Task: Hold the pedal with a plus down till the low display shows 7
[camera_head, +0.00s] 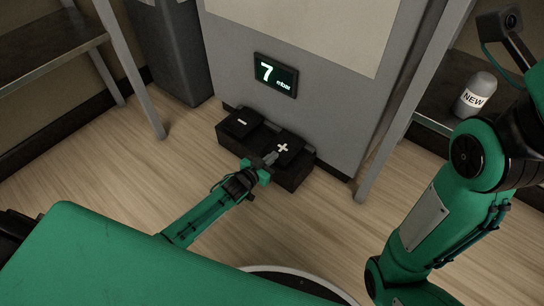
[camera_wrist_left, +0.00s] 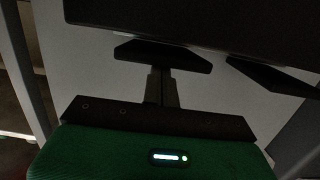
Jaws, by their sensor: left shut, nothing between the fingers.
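The low display (camera_head: 276,75) on the grey cabinet shows 7 mbar. Below it, a black pedal box (camera_head: 293,178) stands on the floor. Its left pedal (camera_head: 242,123) has a minus, and its right pedal (camera_head: 288,146) has a plus. My left gripper (camera_head: 271,157) is shut and empty, with its fingertips at the near left part of the plus pedal. They seem to touch it; I cannot tell how far it is pressed. In the left wrist view the shut fingers (camera_wrist_left: 161,88) point at dark shapes that are hard to make out. My right gripper is not visible.
A shelf (camera_head: 50,45) stands at the left, beside a dark grey bin (camera_head: 170,50). At the right, a bottle marked NEW (camera_head: 475,97) stands on another shelf, partly behind my right arm.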

